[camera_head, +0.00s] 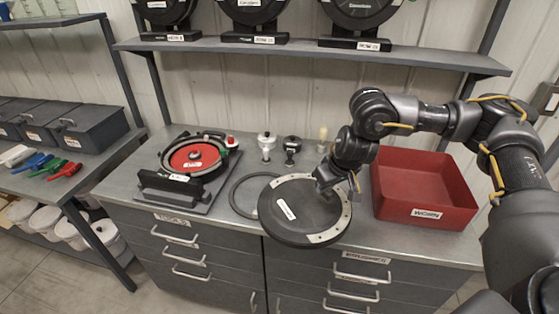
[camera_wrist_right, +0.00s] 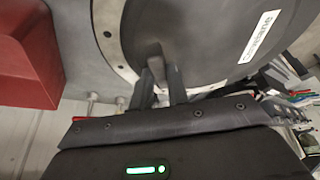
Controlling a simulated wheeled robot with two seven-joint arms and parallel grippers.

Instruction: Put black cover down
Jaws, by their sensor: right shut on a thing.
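The black cover (camera_head: 296,220) is a large round disc with a pale label and a light rim section, in the middle of the head view near the counter's front edge. My right gripper (camera_head: 338,187) is shut on its right side, at the rim. In the right wrist view the gripper fingers (camera_wrist_right: 162,85) meet the cover (camera_wrist_right: 200,40) at a raised part. I cannot tell whether the cover touches the counter. The seed meter (camera_head: 192,160), with a red disc inside, stands on a grey base at the left. My left gripper is not in view.
A dark ring (camera_head: 247,194) lies on the counter (camera_head: 140,212), partly behind the cover. A red bin (camera_head: 424,190) stands to the right, close to my right arm. Small tools (camera_head: 267,145) stand behind. A shelf (camera_head: 310,55) with black discs runs above.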

